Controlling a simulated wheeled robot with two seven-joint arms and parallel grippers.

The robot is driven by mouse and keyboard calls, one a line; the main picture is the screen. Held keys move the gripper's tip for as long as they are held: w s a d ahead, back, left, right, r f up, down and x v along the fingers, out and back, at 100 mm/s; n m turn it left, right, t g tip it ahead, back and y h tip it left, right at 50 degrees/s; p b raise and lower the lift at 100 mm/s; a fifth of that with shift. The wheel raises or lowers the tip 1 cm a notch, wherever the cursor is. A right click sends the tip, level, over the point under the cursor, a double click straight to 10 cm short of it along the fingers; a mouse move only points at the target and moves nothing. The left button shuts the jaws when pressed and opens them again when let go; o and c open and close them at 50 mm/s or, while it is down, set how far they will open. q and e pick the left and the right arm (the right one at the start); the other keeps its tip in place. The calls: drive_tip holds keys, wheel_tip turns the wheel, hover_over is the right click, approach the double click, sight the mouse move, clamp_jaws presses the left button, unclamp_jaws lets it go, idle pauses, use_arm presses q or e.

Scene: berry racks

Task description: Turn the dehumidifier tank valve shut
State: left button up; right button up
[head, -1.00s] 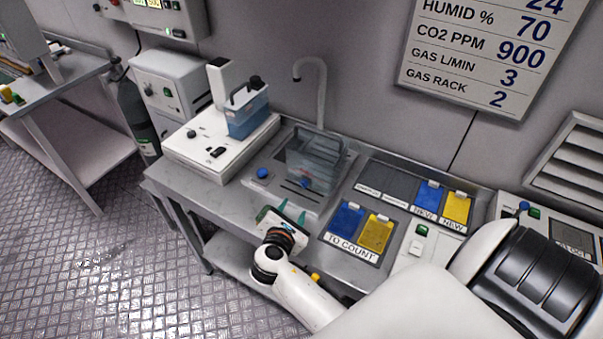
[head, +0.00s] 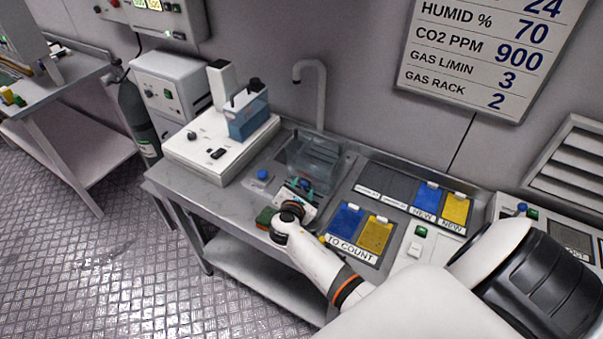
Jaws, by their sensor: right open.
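A clear box-like tank (head: 318,160) stands on the steel bench below a grey bent spout. At its front low edge is a small blue part (head: 304,183), which looks like the valve handle; its exact turn is too small to tell. My right gripper (head: 302,189) is open, with its teal fingertips right at the blue part, one to each side in this view. I cannot tell whether they touch it. A separate blue knob (head: 263,174) sits on the bench left of the gripper. My left gripper is not in view.
A white unit (head: 190,152) bearing a blue-filled container (head: 247,118) stands left of the tank. The grey spout (head: 321,95) rises behind it. Blue and yellow cards in a "TO COUNT" tray (head: 350,250) lie right of my wrist.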

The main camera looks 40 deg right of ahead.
clamp_jaws()
drive_tip(key=shift+a+r+n+p, duration=0.1)
drive_tip(key=shift+r+n+p, duration=0.2)
drive_tip(key=shift+p, duration=0.6)
drive_tip(key=n+g+p, duration=0.1)
drive_tip(key=p, duration=0.1)
drive_tip(key=n+g+p, duration=0.1)
drive_tip(key=p, duration=0.1)
drive_tip(key=shift+w+r+h, duration=0.15)
drive_tip(key=shift+w+h, duration=0.05)
drive_tip(key=shift+h, duration=0.1)
drive_tip(key=shift+w+n+g+p, duration=0.1)
drive_tip(key=shift+n+g+p, duration=0.4)
drive_tip(key=shift+n+p, duration=0.1)
drive_tip(key=shift+a+n+g+p, duration=0.1)
drive_tip(key=shift+n+g+p, duration=0.2)
drive_tip(key=shift+n+g, duration=0.15)
drive_tip(key=shift+w+f+n+g+h, duration=0.15)
drive_tip(key=shift+f+n+g+h, duration=0.15)
drive_tip(key=shift+n+g+h, duration=0.6)
drive_tip(key=shift+n+y, duration=0.3)
drive_tip(key=shift+n, duration=0.05)
